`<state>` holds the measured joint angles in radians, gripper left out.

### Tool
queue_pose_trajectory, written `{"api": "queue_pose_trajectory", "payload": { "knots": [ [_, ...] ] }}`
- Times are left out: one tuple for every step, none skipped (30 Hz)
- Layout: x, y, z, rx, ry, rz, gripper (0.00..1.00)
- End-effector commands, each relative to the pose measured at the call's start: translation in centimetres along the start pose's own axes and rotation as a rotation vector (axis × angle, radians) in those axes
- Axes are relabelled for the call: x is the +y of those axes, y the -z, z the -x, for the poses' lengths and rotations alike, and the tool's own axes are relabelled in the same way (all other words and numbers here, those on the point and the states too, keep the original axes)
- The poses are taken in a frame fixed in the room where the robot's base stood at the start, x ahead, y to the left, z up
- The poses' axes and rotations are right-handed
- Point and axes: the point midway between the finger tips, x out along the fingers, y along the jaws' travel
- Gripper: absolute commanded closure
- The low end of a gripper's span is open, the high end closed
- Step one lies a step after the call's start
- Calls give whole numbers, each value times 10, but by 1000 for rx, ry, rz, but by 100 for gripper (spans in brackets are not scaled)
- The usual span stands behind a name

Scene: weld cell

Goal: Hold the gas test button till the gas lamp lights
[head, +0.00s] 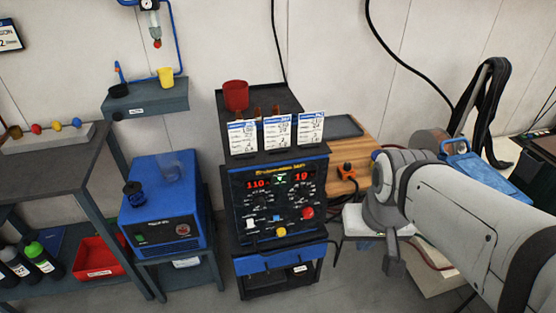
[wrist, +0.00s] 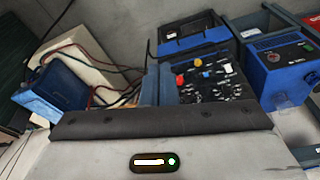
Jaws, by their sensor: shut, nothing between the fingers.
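The welding machine (head: 280,195) stands in the middle of the head view, with red figures 110 and 19 on its front. Its panel carries a white control (head: 249,224), a blue button (head: 276,217), a red knob (head: 307,213) and a yellow knob (head: 281,232). I cannot read which is the gas test button. A small green mark (head: 281,179) shows between the figures; I cannot tell whether it is the gas lamp. My gripper (head: 395,265) is shut and empty, right of the machine and apart from it. The panel (wrist: 210,85) also shows in the wrist view.
Three white cards (head: 277,134) and a red cup (head: 236,95) stand on top of the machine. A blue unit (head: 163,205) stands to its left. A wooden bench (head: 350,150) with an orange-and-black device (head: 346,171) lies behind, right. Cables run near my arm.

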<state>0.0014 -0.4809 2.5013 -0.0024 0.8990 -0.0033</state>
Motion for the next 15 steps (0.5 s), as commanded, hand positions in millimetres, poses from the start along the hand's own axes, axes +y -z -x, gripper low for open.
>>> {"api": "queue_pose_trajectory", "payload": {
  "knots": [
    [0,1,-2,1,-1,-2,100],
    [0,2,-4,2,-3,-6,100],
    [1,5,-8,8,-7,-15,100],
    [1,9,-13,14,-11,-24,100],
    [6,14,-20,22,-18,-42,100],
    [9,21,-30,38,-27,-65,100],
    [10,28,-40,52,-33,-84,100],
    [11,37,-51,69,-40,-106,100],
    [11,48,-67,96,-45,-136,100],
    [11,58,-80,119,-47,-160,100],
    [10,67,-94,142,-46,-184,100],
    [7,79,-113,174,-40,-216,100],
    [5,88,-127,197,-32,-239,100],
    [2,96,-141,220,-21,-261,100],
    [-3,106,-160,250,0,-291,100]
  ]
}}
